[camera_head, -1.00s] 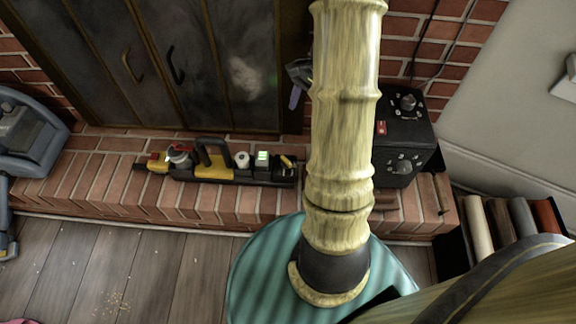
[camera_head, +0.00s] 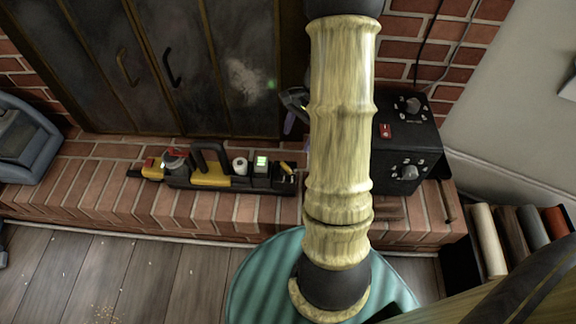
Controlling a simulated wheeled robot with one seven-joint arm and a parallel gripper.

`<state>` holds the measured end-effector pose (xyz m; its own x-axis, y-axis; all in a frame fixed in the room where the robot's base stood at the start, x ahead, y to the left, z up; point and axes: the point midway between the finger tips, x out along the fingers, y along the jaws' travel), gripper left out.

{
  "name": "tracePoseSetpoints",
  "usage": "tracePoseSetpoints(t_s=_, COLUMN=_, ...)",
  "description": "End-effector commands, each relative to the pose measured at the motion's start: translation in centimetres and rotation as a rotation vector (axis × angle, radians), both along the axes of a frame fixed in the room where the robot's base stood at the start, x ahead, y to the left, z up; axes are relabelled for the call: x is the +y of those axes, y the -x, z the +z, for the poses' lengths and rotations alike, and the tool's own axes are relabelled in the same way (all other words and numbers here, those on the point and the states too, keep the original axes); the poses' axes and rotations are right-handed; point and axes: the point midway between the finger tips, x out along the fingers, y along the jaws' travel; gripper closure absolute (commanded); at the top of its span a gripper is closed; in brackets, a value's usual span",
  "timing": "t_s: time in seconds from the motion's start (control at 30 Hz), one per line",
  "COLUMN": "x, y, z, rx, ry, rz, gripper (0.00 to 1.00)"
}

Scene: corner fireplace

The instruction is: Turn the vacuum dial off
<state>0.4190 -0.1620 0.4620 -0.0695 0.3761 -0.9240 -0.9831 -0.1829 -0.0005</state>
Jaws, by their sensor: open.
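A black box (camera_head: 393,166) with dials stands on the brick hearth, right of my arm. Its top has a round dial (camera_head: 413,104) and a red switch (camera_head: 386,131). Its front has a second, silver-grey dial (camera_head: 409,172). I cannot read the markings, nor tell which dial belongs to a vacuum. A blue-grey machine (camera_head: 38,160), possibly the vacuum, is cut off at the left edge. My gripper (camera_head: 293,106) shows only in part, dark with purplish fingers, left of my pale arm and left of the box. It is open, and I see nothing in it. My arm hides the rest.
A black and yellow tool rack (camera_head: 212,176) with small items lies on the hearth (camera_head: 110,190). Dark fireplace doors (camera_head: 190,60) stand behind. A holder with rolls (camera_head: 488,240) is at right, beside the white wall (camera_head: 510,120). Wooden floor at lower left is mostly clear.

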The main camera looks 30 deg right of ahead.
Motion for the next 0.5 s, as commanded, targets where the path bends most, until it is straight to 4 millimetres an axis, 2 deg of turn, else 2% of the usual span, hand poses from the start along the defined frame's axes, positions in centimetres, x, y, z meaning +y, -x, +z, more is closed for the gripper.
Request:
tracePoseSetpoints(t_s=0.03, x=0.4, y=0.1, z=-1.4, rx=0.003, ry=-0.001, rz=0.001, gripper=0.35)
tracePoseSetpoints(t_s=0.5, x=3.1, y=0.6, z=-8.1, rx=0.002, ry=-0.001, rz=0.002, gripper=0.35)
